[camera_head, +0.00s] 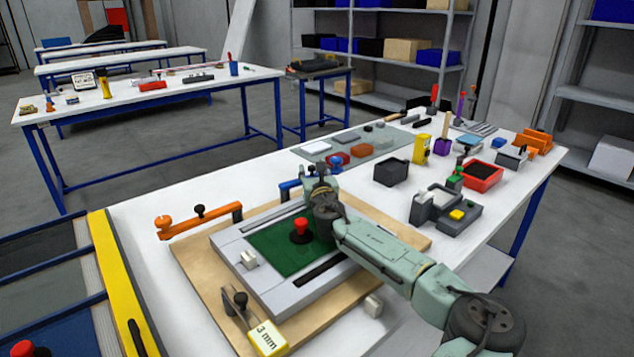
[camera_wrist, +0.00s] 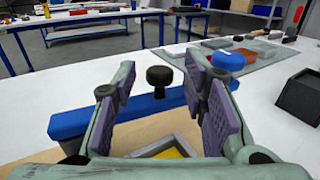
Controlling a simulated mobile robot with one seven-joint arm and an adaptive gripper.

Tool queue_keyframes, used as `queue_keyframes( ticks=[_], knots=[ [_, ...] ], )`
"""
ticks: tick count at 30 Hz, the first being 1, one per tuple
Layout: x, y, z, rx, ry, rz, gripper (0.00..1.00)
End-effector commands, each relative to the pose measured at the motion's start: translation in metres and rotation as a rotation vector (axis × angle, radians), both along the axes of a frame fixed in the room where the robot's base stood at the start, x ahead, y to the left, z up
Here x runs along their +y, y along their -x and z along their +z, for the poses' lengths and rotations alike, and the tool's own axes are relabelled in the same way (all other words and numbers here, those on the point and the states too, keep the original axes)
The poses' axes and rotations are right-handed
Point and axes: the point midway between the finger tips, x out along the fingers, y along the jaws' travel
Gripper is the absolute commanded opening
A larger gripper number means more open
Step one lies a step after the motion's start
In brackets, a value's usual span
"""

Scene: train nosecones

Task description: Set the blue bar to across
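The blue bar (camera_wrist: 80,121) runs across the wrist view from left to upper right, with a black knob (camera_wrist: 160,77) standing on it. In the head view only a short piece of the blue bar (camera_head: 288,184) shows; my arm's end hides the rest. My gripper (camera_wrist: 160,72) is open, one purple-padded finger on each side of the knob as seen in the wrist view. Nothing is held. I cannot tell whether either finger touches the knob or bar. In the head view my gripper (camera_head: 318,172) is over the fixture's far edge.
The grey fixture (camera_head: 228,244) has a green plate (camera_head: 270,252) with a red knob (camera_head: 300,229). An orange bar (camera_head: 180,227) stands at its left. A grey mat (camera_head: 385,140) with blocks and a black box (camera_head: 391,172) lie beyond and right.

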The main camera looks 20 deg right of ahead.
Motion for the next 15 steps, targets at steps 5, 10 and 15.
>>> queue_keyframes(
  ticks=[5,10,15],
  knots=[
    [0.006,0.036,0.000,0.001,0.000,0.001,0.40],
    [0.012,0.070,0.000,0.000,0.000,0.000,0.40],
    [0.016,0.093,0.000,0.000,0.000,0.000,0.40]
  ],
)
